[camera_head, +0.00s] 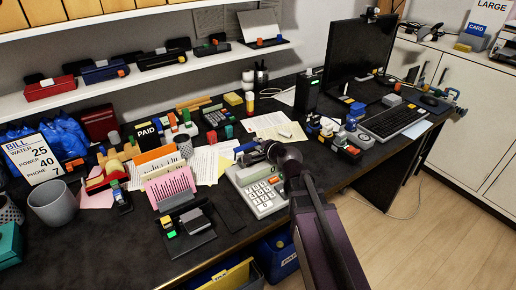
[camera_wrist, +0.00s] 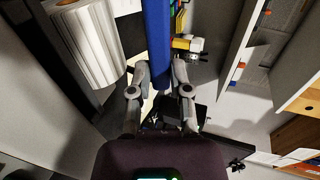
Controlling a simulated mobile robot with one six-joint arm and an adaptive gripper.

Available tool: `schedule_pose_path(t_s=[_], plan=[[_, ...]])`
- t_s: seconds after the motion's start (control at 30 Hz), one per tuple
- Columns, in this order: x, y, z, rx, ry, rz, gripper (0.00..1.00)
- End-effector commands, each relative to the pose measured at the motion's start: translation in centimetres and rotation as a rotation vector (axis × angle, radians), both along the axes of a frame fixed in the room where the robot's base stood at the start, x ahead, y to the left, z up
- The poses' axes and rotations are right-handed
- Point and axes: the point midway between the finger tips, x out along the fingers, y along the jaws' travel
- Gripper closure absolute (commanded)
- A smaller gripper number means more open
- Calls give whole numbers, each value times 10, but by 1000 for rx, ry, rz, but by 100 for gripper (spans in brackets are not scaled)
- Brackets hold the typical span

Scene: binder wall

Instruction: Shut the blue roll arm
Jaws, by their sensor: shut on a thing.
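The blue roll arm (camera_wrist: 157,45) is a long blue bar in the wrist view, running from the top edge down between my gripper's fingers (camera_wrist: 160,78). The fingers are closed on its sides near its lower end. In the head view my gripper (camera_head: 268,151) is above the back of the white adding machine (camera_head: 262,198), and a small blue piece of the arm (camera_head: 246,147) shows at its left. My gripper hides most of the arm there, so I cannot tell its angle.
A stapler-like dark item (camera_head: 187,232) and pink cards (camera_head: 170,187) stand left of the adding machine. Papers (camera_head: 272,126) lie behind it. Several small bottles and blocks stand to the right, before the monitor (camera_head: 358,60). A blue bin (camera_head: 278,254) is below the desk edge.

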Motion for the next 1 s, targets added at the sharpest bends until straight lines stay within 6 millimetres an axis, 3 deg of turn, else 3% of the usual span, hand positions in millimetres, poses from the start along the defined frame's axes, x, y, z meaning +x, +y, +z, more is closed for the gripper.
schedule_pose_path(t_s=[0.77,0.8,0.83,1.0], plan=[[-4,-3,-3,42,-74,-2,100],[-4,-3,-3,42,-74,-2,69],[-4,-3,-3,42,-74,-2,63],[-4,-3,-3,42,-74,-4,63]])
